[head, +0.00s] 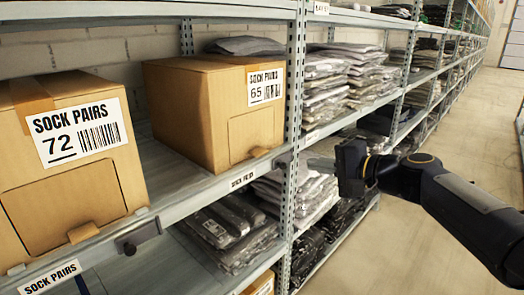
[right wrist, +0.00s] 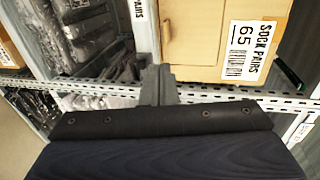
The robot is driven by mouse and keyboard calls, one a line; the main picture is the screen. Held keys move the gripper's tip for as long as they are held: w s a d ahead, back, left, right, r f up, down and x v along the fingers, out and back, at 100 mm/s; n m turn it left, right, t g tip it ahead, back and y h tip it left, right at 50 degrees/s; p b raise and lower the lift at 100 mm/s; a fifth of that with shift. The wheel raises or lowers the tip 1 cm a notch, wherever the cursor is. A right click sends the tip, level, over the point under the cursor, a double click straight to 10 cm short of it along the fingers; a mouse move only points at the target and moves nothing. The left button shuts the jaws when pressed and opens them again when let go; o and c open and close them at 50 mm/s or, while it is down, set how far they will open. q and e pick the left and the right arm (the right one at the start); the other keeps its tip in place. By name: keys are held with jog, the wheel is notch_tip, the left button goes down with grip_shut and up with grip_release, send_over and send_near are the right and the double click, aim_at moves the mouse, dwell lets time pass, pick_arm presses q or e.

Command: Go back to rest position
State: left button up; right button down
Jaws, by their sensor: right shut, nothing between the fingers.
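My right gripper (head: 322,164) is in front of the shelf upright, with its arm coming in from the right over the aisle. In the right wrist view its fingers (right wrist: 157,84) are together with nothing between them, and they point towards the shelf. The sock box marked 65 (head: 215,115) stands on the shelf to the left of the gripper, apart from it in the head view. The box also shows in the right wrist view (right wrist: 192,40), beyond the fingertips. My left gripper is not in view.
A sock box marked 72 (head: 75,190) stands at left on the same shelf. A perforated metal upright (head: 294,90) is close to the gripper. Stacks of bagged clothing (head: 335,80) fill the shelves beyond. The aisle floor (head: 460,130) at right is clear.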

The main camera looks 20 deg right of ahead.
jog(key=s+a+f+n+g+h, duration=0.1)
jog(key=s+a+f+n+g, duration=0.45)
jog(key=s+f, duration=0.55)
jog(key=s+a+f+n+g+h, duration=0.1)
jog(key=s+a+f+n+g, duration=0.2)
jog(key=s+a+f+n, duration=0.5)
jog(key=s+a+r+m+p, duration=0.1)
jog(key=s+r+p, duration=0.2)
jog(key=r+p, duration=1.1)
jog(key=p, duration=0.2)
jog(key=shift+r+m+p, duration=0.25)
jog(key=shift+m+p, duration=0.1)
jog(key=shift+s, duration=0.1)
